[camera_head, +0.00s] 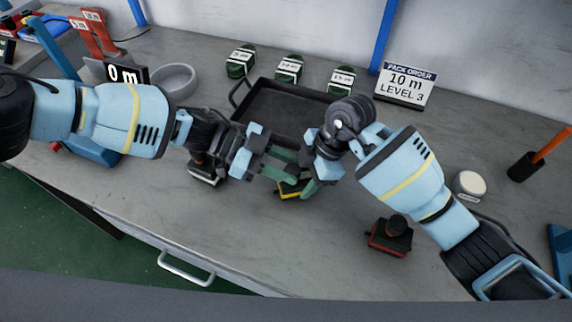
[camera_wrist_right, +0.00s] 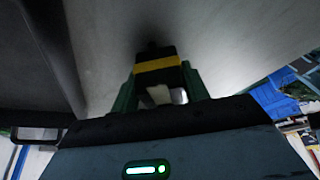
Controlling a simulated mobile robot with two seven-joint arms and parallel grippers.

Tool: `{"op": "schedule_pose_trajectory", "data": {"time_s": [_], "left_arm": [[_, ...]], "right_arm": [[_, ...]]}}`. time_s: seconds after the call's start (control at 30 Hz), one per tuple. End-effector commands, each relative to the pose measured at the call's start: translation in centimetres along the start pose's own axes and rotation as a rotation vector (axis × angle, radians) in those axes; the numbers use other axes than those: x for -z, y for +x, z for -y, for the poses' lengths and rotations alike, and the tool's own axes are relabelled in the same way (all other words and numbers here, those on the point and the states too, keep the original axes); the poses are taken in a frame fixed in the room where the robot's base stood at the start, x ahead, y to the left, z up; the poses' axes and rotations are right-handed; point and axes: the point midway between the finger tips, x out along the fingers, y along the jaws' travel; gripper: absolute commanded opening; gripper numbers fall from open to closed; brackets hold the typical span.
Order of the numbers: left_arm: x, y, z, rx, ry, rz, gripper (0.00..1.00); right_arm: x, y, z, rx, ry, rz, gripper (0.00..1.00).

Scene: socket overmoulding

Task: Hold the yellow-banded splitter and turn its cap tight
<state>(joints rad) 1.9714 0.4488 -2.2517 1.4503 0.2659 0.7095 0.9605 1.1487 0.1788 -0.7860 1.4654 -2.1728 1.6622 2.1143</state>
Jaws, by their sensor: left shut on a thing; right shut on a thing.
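The yellow-banded splitter (camera_head: 291,190), a small black block with a yellow stripe, is at the middle of the bench in the head view, partly hidden by green fingers. My right gripper (camera_head: 307,183) is shut on it; in the right wrist view the splitter (camera_wrist_right: 156,66) sits between its two green fingers (camera_wrist_right: 158,88). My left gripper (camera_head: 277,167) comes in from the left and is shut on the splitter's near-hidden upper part. The cap is not clearly visible, so I cannot tell how it sits.
A red-banded splitter (camera_head: 389,238) with a black knob stands at the right front. Another splitter (camera_head: 205,172) is under my left wrist. Behind are a black tray (camera_head: 262,86), green coils (camera_head: 289,68), a grey bowl (camera_head: 174,80) and an order sign (camera_head: 405,86). The front middle bench is clear.

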Motion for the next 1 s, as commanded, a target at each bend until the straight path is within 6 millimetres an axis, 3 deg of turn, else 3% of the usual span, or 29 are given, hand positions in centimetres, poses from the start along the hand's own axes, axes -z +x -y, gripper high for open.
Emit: {"op": "schedule_pose_trajectory", "data": {"time_s": [0.23,0.27,0.43,1.0], "left_arm": [[0.57,0.04,0.09,-0.001,0.004,-0.010,0.08],[0.58,0.04,0.10,-0.001,0.004,-0.010,0.33],[0.39,0.02,0.08,0.000,0.003,-0.007,0.53],[0.20,0.02,-0.04,0.041,-0.014,-0.007,0.53]], "right_arm": [[-0.23,0.32,0.18,0.007,0.003,0.006,0.21],[-0.24,0.32,0.19,0.007,0.004,0.006,0.21],[-0.23,0.26,0.16,0.006,0.004,0.005,0.21],[-0.14,0.08,0.05,0.002,0.002,0.003,0.21]]}}
